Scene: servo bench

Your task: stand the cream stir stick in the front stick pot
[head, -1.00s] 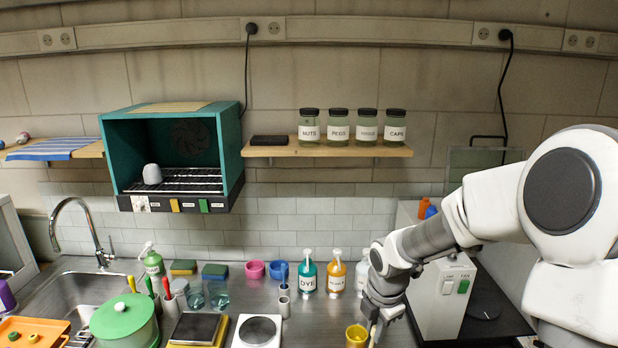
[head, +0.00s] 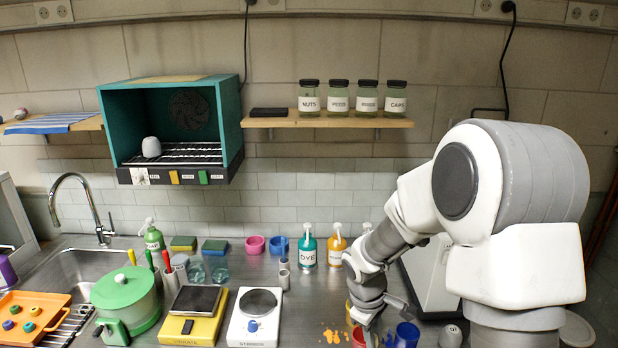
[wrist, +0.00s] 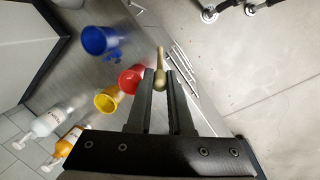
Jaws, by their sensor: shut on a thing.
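My gripper (wrist: 161,100) is shut on the cream stir stick (wrist: 160,72), which looks tan with a rounded end in the wrist view. The stick points out beyond the fingertips. In the head view my gripper (head: 368,325) is low at the front right, over the cups, and hides the stick. Two small grey stick pots stand left of it on the bench: the front one (head: 284,281) and one just behind it with a blue stick (head: 283,245). My gripper is well to the right of both and apart from them.
Near my gripper are a yellow cup (wrist: 107,100), a red cup (wrist: 130,79) and a blue cup (wrist: 98,41). An orange spill (head: 335,336) lies beside them. Dye bottles (head: 308,250) stand behind. A white stirrer (head: 256,318) is left of the pots.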

